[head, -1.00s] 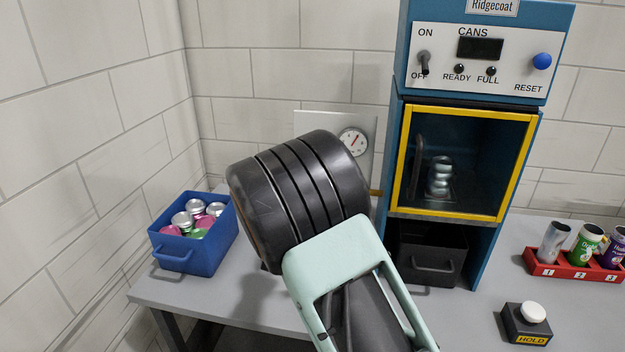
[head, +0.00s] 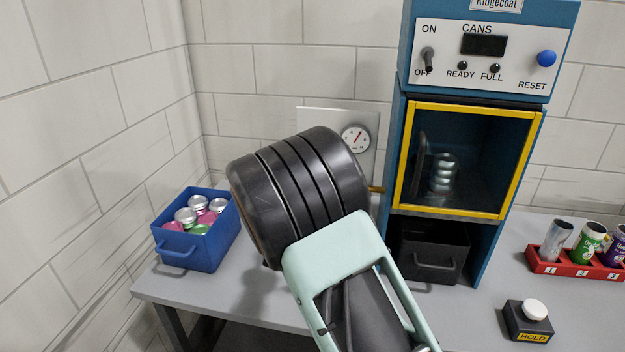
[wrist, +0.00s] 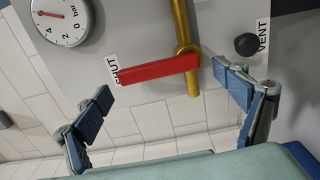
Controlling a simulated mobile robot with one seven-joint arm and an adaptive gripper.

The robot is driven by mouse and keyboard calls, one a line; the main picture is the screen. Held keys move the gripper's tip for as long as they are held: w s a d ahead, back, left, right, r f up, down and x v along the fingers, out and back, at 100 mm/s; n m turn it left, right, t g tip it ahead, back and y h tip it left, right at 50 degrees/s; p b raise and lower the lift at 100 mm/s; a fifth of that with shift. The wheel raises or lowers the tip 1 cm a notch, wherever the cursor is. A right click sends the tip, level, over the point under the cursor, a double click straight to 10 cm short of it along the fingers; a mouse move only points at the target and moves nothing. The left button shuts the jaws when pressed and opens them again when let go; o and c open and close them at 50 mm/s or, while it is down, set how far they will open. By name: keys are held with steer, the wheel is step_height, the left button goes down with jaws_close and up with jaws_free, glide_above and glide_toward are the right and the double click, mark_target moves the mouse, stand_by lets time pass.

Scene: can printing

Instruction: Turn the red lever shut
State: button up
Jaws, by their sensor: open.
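The red lever (wrist: 160,69) shows in the wrist view, fixed at its right end to a brass pipe (wrist: 182,30). It lies roughly crosswise to the pipe, with its free left end beside the SHUT label (wrist: 114,70). My gripper (wrist: 168,94) is open, with one finger on each side of the lever and nothing held between them. The fingers look apart from the lever; their depth to it is hard to tell. In the head view my wrist hides the lever and the fingers.
A pressure gauge (head: 355,138) is on the panel (head: 313,117), and a dark knob (wrist: 246,44) sits by the VENT label. The blue printing machine (head: 398,150) stands right of the panel. A blue bin (head: 205,255) of cans is at left; a red can rack (head: 570,268) is at right.

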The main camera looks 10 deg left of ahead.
steer(key=s, duration=1.2)
steer(key=shift+a, duration=0.2)
